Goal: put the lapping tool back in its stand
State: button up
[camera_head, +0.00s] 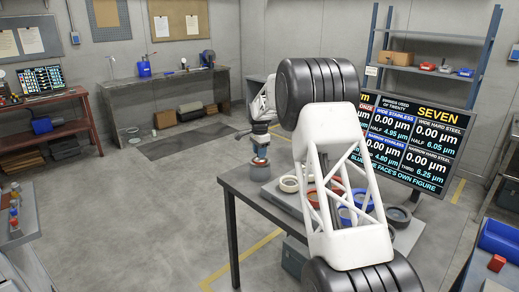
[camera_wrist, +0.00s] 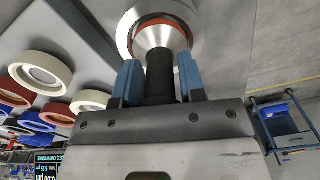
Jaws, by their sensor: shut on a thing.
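My gripper (camera_wrist: 160,78) is shut on the lapping tool, with its two blue fingers on either side of the tool's black handle (camera_wrist: 158,72). The tool's flared silver metal head (camera_wrist: 160,36) shows beyond the fingertips in the wrist view, with an orange-red band and a wide silver rim around it. In the head view my gripper (camera_head: 260,138) points down over the far left corner of the grey table, with a round grey piece (camera_head: 260,171) below it. Whether that piece touches the table is unclear. I cannot pick out the stand for certain.
Cream, red, blue and dark rings lie on a tray on the table (camera_head: 237,183), right of the gripper; a cream ring (camera_head: 289,184) is nearest. A display board (camera_head: 419,135) stands behind them. My arm hides part of the table. Open floor lies left of the table.

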jog(key=shift+f, duration=0.15)
jog(key=o, duration=1.1)
jog(key=shift+r, duration=3.85)
jog(key=shift+r, duration=0.1)
